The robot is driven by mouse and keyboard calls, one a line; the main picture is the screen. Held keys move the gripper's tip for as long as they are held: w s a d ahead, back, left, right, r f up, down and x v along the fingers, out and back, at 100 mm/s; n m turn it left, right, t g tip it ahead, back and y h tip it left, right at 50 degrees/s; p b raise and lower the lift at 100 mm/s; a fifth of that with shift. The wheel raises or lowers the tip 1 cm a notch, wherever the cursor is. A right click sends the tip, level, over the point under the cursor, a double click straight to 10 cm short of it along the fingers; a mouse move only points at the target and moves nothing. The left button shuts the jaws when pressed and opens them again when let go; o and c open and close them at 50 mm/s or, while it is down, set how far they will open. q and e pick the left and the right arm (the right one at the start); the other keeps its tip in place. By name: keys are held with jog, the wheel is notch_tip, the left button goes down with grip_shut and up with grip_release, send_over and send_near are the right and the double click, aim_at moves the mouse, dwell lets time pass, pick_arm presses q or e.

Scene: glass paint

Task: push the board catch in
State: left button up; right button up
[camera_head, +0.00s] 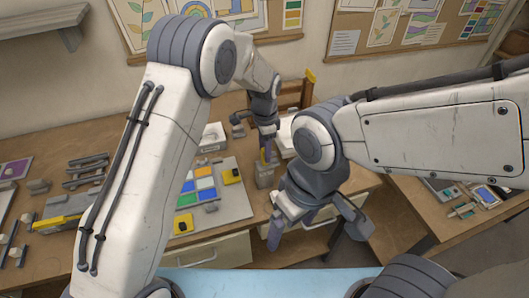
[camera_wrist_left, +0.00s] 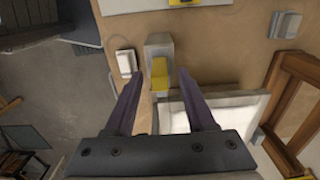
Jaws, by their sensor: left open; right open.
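A grey block with a yellow tab (camera_head: 264,169) stands at the table's front edge, right of a board (camera_head: 207,173) with coloured squares. Yellow pieces sit on the board's right side (camera_head: 231,176) and near corner (camera_head: 183,224). I cannot tell for sure which yellow part is the catch. My left gripper (camera_head: 266,150) is over the grey block. In the left wrist view, my open left gripper (camera_wrist_left: 160,73) has the yellow tab (camera_wrist_left: 160,75) between its fingers in the picture; contact cannot be told. My right gripper (camera_head: 315,234) is open and empty in front of the table edge.
A white tray (camera_head: 213,136) is behind the board, and another (camera_head: 285,134) is behind my right arm. Dark tools (camera_head: 88,168) lie on the left. A second table (camera_head: 425,215) is at right.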

pick_arm(q)
jog(key=shift+f+p, duration=0.45)
jog(key=shift+f, duration=1.35)
grip_shut()
